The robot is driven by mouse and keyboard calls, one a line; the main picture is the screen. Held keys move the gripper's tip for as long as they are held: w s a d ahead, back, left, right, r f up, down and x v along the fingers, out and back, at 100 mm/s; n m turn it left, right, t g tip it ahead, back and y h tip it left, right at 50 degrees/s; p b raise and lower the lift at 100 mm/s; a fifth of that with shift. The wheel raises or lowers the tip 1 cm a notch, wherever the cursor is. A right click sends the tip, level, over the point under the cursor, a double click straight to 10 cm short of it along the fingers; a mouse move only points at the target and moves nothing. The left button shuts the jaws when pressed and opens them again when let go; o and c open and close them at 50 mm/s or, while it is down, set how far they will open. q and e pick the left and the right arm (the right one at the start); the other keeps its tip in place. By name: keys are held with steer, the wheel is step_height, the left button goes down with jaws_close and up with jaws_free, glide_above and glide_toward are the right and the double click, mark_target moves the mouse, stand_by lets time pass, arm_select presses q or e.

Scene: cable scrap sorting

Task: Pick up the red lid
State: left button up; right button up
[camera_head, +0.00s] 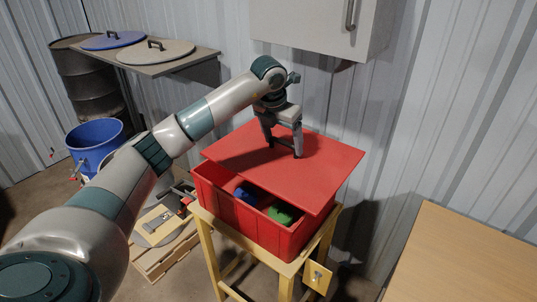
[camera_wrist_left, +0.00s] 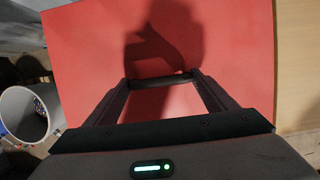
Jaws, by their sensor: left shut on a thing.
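The red lid (camera_head: 325,168) is a flat rectangular sheet over the red crate (camera_head: 232,210). It sits askew, leaving the crate's near side uncovered; whether it still touches the crate at the back I cannot tell. My left gripper (camera_head: 284,151) points down at the lid's middle and is shut on its dark handle, which shows as a bar between the fingertips in the left wrist view (camera_wrist_left: 160,80). The lid (camera_wrist_left: 240,60) fills most of that view. My right gripper is not in view.
The crate holds a blue item (camera_head: 247,192) and a green item (camera_head: 281,212). It stands on a wooden stand (camera_head: 208,243). A bare table (camera_head: 465,262) is at right, a wall cabinet (camera_head: 315,25) above. A shelf (camera_head: 170,63) with round lids and a blue bin (camera_head: 95,142) are at left.

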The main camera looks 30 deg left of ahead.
arm_select(q)
steer(key=w+d+r, duration=0.1)
steer(key=d+r+b, duration=0.1)
steer(key=d, duration=0.1)
steer(key=w+d+r+b, duration=0.1)
steer(key=d, duration=0.1)
steer(key=shift+w+d+r, duration=0.25)
steer(key=shift+w+r, duration=0.05)
steer(key=shift+r, duration=0.05)
steer(key=shift+d+r, duration=0.1)
steer(key=shift+r, duration=0.1)
